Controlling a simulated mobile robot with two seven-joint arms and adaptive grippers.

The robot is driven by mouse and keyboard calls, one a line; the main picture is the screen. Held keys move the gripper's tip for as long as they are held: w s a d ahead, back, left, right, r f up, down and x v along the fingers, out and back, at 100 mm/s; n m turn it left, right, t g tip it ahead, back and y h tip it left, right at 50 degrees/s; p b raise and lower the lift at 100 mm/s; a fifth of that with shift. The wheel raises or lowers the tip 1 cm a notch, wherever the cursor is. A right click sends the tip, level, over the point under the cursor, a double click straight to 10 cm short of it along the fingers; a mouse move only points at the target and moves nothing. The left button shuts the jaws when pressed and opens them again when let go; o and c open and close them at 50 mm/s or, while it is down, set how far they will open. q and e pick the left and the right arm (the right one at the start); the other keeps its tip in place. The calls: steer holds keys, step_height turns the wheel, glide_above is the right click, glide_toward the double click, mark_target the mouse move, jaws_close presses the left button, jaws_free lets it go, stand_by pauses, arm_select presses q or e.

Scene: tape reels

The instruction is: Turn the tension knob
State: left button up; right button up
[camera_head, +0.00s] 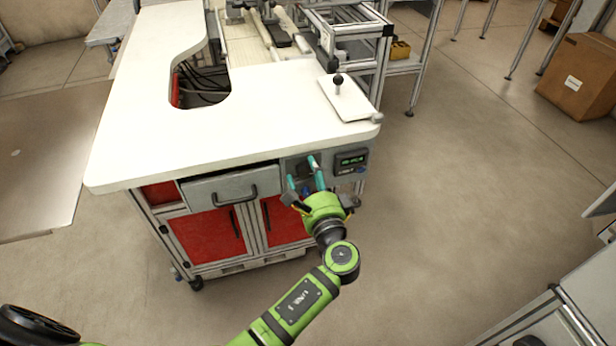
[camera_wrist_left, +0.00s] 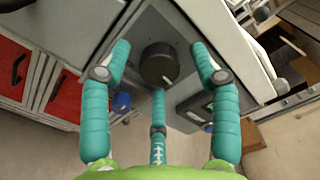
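The tension knob (camera_wrist_left: 159,64) is a dark round knob on a grey panel (camera_wrist_left: 140,28) in the left wrist view. In the head view the panel is on the front of the white-topped workbench, where fingers partly hide the knob. My left gripper (camera_head: 304,172) is in front of this panel, its teal fingers pointing at it. In the wrist view its fingers are spread open, one on each side of the knob and a third below, with visible gaps. Contact with the panel cannot be told. My right gripper is not in view.
A display box (camera_head: 350,161) with green digits sits right of the knob. A blue part (camera_wrist_left: 122,102) is below it. The white worktop (camera_head: 200,130) overhangs the panel, with a drawer (camera_head: 232,186) and red doors (camera_head: 207,235) to the left. Open floor lies to the right.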

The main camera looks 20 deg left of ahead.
arm_select(q)
steer(key=v, duration=1.2)
steer(key=s+a+f+g+h, duration=0.1)
steer(key=s+f+g+h, duration=0.2)
steer(key=f, duration=0.8)
steer(key=s+a+f+g+h, duration=0.15)
steer(key=s+f, duration=0.25)
steer(key=f, duration=0.8)
steer(key=s+f+g+h, duration=0.3)
steer(key=s+f+g, duration=0.1)
steer(key=f, duration=0.7)
steer(key=s+a+f+n+g, duration=0.1)
steer(key=s+a+f+n, duration=0.2)
steer(key=s, duration=0.5)
steer(key=s+a+f+n+g+h, duration=0.1)
steer(key=s+a+f+n+g, duration=0.1)
steer(key=s+f+n, duration=0.3)
steer(key=s+a+f+n+g+h, duration=0.1)
steer(key=s+a+f+n, duration=0.3)
steer(key=s, duration=0.9)
step_height(320, 180, down, 3)
steer(key=shift+a+f+g, duration=0.2)
steer(key=shift+a+g, duration=0.35)
steer(key=shift+g, duration=0.2)
steer(key=shift+s+a+n+h, duration=0.15)
steer(key=shift+s+n+h, duration=0.1)
steer(key=shift+s+n, duration=0.05)
steer(key=shift+c, duration=0.4)
